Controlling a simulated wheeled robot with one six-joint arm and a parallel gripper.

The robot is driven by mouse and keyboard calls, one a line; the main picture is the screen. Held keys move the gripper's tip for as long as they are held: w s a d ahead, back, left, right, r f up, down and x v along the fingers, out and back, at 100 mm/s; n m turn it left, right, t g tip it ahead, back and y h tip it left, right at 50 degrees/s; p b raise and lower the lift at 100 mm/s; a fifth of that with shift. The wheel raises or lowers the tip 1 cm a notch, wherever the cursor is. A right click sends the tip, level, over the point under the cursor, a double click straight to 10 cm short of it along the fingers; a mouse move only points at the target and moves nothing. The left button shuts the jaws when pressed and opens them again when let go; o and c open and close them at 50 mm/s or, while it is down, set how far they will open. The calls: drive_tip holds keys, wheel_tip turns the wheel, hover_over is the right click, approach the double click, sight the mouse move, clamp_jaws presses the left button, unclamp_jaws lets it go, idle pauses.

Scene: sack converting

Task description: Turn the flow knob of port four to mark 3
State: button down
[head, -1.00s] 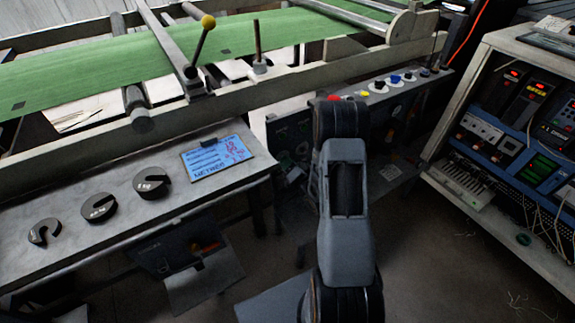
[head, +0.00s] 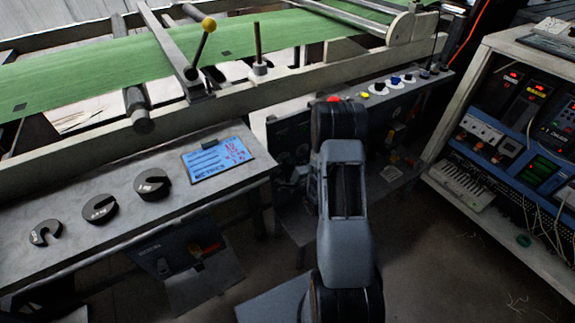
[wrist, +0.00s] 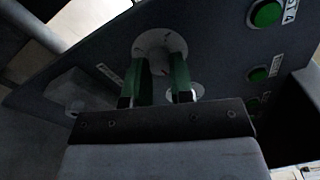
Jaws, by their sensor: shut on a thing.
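In the wrist view my gripper (wrist: 156,82) has two green fingers, pointing at a round white dial plate (wrist: 158,40) on a dark panel (wrist: 215,60). The fingers are closed on a knob at the dial, one on each side. The knob is mostly hidden between them, and I cannot read its pointer or the dial marks. A label ending in 4 (wrist: 290,10) is at the upper right of the panel. In the head view my arm hides the gripper and the knob.
Several green buttons (wrist: 266,13) line the panel's right side in the wrist view.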

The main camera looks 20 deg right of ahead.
drive_tip(key=m+p, duration=0.2)
drive_tip(key=m, duration=1)
drive_tip(key=shift+m, duration=0.4)
idle(0.3)
drive_tip(key=c, duration=1)
unclamp_jaws()
drive_tip(key=s, duration=0.4)
drive_tip(key=s+p, duration=0.1)
drive_tip(key=s, duration=0.4)
drive_tip(key=s+d, duration=0.1)
drive_tip(key=s, duration=0.3)
drive_tip(key=shift+s, duration=0.4)
